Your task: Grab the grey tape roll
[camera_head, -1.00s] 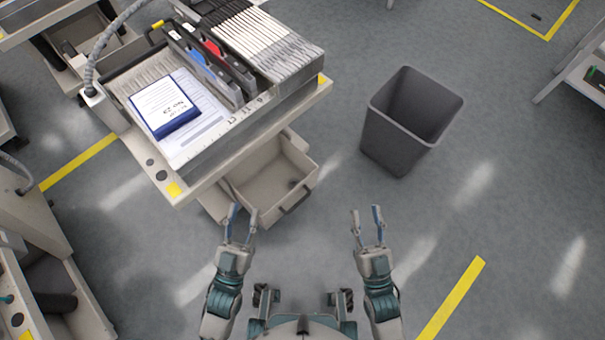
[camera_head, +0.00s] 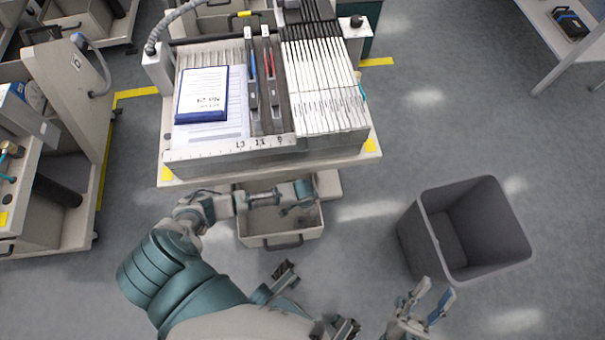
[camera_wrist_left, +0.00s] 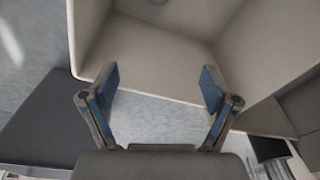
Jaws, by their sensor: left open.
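I cannot make out the grey tape roll in either view now. The open beige drawer (camera_head: 281,236) under the trolley is partly covered by my left arm. My left gripper (camera_head: 303,196) is over the drawer's right part, and its fingers are hard to see there. In the left wrist view my left gripper (camera_wrist_left: 160,92) is open with nothing between its two blue-padded fingers. Beige drawer walls (camera_wrist_left: 150,58) lie beyond the fingers. My right gripper (camera_head: 429,298) is open and empty at the lower right, beside the dark bin.
The trolley top (camera_head: 270,170) holds a blue-edged booklet (camera_head: 201,95), folders and white dividers (camera_head: 318,70) above the drawer. A dark grey waste bin (camera_head: 465,235) stands on the right. Another trolley (camera_head: 60,150) stands at the left. The floor between drawer and bin is clear.

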